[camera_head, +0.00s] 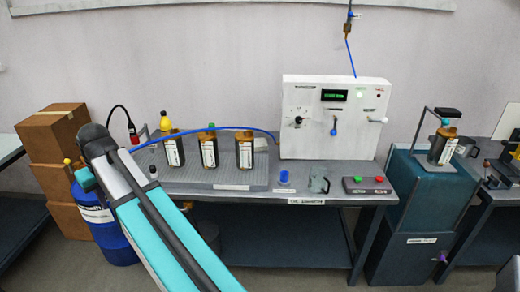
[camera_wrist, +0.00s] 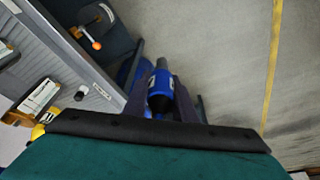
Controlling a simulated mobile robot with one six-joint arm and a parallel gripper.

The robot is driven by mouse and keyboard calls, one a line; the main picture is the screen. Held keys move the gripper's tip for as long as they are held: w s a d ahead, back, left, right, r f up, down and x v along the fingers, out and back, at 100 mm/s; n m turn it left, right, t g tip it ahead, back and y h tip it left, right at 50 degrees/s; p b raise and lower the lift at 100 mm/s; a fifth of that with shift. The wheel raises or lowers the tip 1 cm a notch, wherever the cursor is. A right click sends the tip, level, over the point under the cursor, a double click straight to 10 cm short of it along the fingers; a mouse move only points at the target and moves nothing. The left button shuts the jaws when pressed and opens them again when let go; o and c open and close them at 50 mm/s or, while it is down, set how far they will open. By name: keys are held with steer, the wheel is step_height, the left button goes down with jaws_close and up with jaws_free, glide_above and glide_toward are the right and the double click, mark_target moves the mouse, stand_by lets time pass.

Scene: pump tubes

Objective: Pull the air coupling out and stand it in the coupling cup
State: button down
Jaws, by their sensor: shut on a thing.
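In the wrist view my gripper (camera_wrist: 163,92) is shut on the air coupling (camera_wrist: 160,88), a blue cylinder with a dark near end and a grey tip. It is held out past the table edge. In the head view my arm hides the gripper and the coupling. The blue hose (camera_head: 206,128) arcs from the white machine across the bench to my arm. A small blue cup (camera_head: 285,177), which looks like the coupling cup, stands on the bench in front of the machine, with a label before it. Its inside cannot be made out.
Three dark bottles with white labels, one of them (camera_head: 208,151), stand on the grey bench (camera_head: 340,195). A clear jug (camera_head: 319,181) is right of the cup. A blue drum (camera_head: 108,235) and stacked cartons (camera_head: 52,130) stand at left.

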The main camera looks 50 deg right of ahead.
steer(key=s+d+f+p, duration=0.2)
steer(key=d+p, duration=0.3)
steer(key=d, duration=3)
steer(key=s+d+f+p, duration=0.1)
steer(key=s+d, duration=0.5)
steer(key=d, duration=0.3)
steer(key=s+d+f+p, duration=0.1)
steer(key=s+d, duration=0.5)
steer(key=d, duration=0.4)
steer(key=s+d+f+n+p, duration=0.1)
steer(key=s+d, duration=0.5)
steer(key=d, duration=0.4)
steer(key=shift+s+f+p, duration=0.4)
steer(key=shift+d+f, duration=0.1)
steer(key=shift+f, duration=0.05)
steer(key=shift+f+b, duration=1.45)
steer(key=shift+f, duration=1.3)
steer(key=shift+w, duration=0.1)
steer(key=shift+f+b, duration=0.75)
steer(key=shift+f, duration=0.6)
